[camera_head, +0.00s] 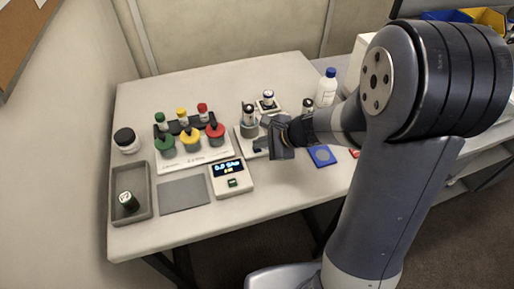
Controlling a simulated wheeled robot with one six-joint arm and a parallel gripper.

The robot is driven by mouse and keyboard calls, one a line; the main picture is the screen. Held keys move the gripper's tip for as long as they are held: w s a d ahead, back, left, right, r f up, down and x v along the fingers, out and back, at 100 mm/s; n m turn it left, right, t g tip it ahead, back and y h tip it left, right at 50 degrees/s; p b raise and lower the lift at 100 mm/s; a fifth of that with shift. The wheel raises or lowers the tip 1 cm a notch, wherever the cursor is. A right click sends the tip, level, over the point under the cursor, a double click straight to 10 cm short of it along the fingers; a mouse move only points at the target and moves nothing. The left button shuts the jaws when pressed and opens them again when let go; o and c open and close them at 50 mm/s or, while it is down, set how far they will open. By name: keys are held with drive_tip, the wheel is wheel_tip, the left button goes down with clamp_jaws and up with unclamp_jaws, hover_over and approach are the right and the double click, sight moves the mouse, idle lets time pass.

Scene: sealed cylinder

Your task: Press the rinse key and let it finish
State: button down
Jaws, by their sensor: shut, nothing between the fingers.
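A pale stand (241,133) with an upright clear vessel (249,127) under a dark cap stands mid-table. A small dark part, perhaps a key, shows at its front edge close to my gripper; I cannot tell if it is the rinse key. My gripper (268,150) is shut and empty, over the right front of this stand and hiding part of it. I cannot tell whether it touches anything.
A rack (190,160) with green, yellow and red knobs and matching capped vials stands left. A grey tray (146,192) holds a dark vial (128,201). A grey mat (184,195), blue pad (320,156), white bottle (326,88) and dark-lidded jar (126,140) stand around.

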sight(261, 150)
idle(0.4)
drive_tip(key=shift+r+p, duration=0.55)
drive_tip(key=shift+r, duration=0.15)
wheel_tip(261, 150, up, 5)
drive_tip(key=p, duration=0.4)
drive_tip(key=shift+r, duration=0.1)
idle(0.7)
